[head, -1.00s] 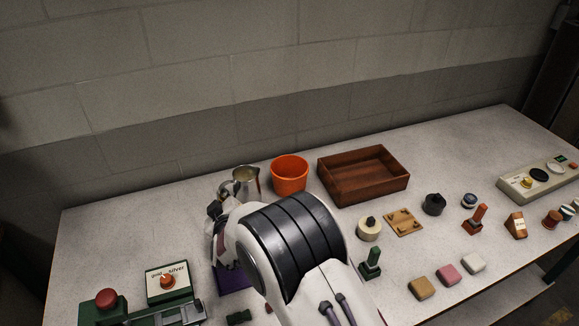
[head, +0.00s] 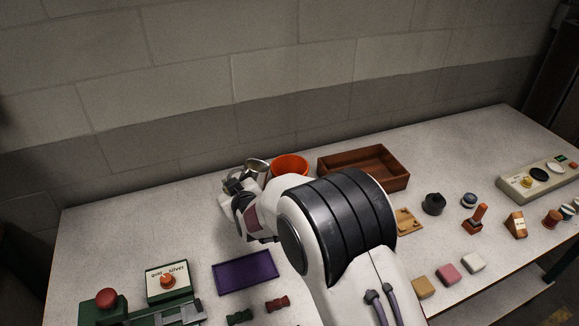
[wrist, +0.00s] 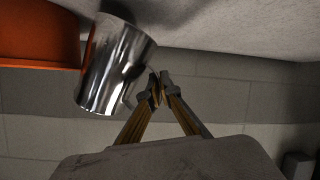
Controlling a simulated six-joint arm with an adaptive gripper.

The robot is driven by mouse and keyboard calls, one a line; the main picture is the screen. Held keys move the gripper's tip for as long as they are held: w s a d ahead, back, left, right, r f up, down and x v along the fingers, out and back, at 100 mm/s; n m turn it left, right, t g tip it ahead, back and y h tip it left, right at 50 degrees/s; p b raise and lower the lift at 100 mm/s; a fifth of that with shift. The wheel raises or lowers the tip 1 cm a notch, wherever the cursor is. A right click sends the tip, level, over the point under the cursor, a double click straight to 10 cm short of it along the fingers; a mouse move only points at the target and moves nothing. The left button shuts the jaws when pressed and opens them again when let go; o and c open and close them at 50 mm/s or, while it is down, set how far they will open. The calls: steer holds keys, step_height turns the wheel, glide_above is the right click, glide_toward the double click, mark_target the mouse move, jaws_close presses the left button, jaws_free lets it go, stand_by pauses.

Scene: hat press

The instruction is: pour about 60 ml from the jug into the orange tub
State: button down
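The shiny metal jug (head: 257,168) is off the table beside the orange tub (head: 291,165), on its left, with its upper part showing above my wrist. In the wrist view the jug (wrist: 115,68) looks tilted, and the tub (wrist: 38,38) is at the upper left, close to it. My gripper (wrist: 159,88) has its fingertips closed together at the jug's handle side; the handle is mostly hidden between them. In the head view my gripper (head: 236,184) is partly hidden by my wrist. The liquid inside the jug and the inside of the tub are not visible.
A brown wooden tray (head: 364,166) stands right of the tub. A purple mat (head: 244,272) lies clear in front, with dark green and red pieces nearby. Several blocks and knobs stand at right. My arm covers the middle.

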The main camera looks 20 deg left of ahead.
mark_target(245, 167)
steer(key=r, duration=0.2)
steer(key=w+d+r+m, duration=0.1)
steer(key=r, duration=0.1)
steer(key=w+r+m+g+y, duration=0.1)
steer(key=shift+w+d+r, duration=0.25)
steer(key=shift+d+r, duration=0.1)
steer(key=shift+r, duration=0.05)
steer(key=shift+w+d+r+m+g+y+p, duration=0.2)
steer(key=shift+r+m+g, duration=0.1)
steer(key=shift+r, duration=0.15)
steer(key=shift+w+d+r+m+g+y+p, duration=0.1)
steer(key=shift+w+r+m+g+p, duration=0.15)
steer(key=shift+r, duration=0.2)
steer(key=shift+w+d+m+g+y, duration=0.25)
steer(key=shift+m+g+y, duration=0.1)
steer(key=shift+m, duration=0.2)
steer(key=shift+r+p, duration=0.3)
steer(key=shift+p, duration=0.1)
steer(key=shift+w+r+m+p, duration=0.1)
steer(key=shift+m+p, duration=0.2)
steer(key=shift+w+d+r+y+p, duration=0.15)
steer(key=shift+r+y+p, duration=0.1)
steer(key=shift+p, duration=0.05)
steer(key=shift+r+g, duration=0.15)
steer(key=shift+g, duration=0.15)
steer(key=shift+w+d+m+p, duration=0.25)
steer(key=shift+m+p, duration=0.25)
steer(key=shift+p, duration=1.7)
steer(key=shift+w, duration=0.15)
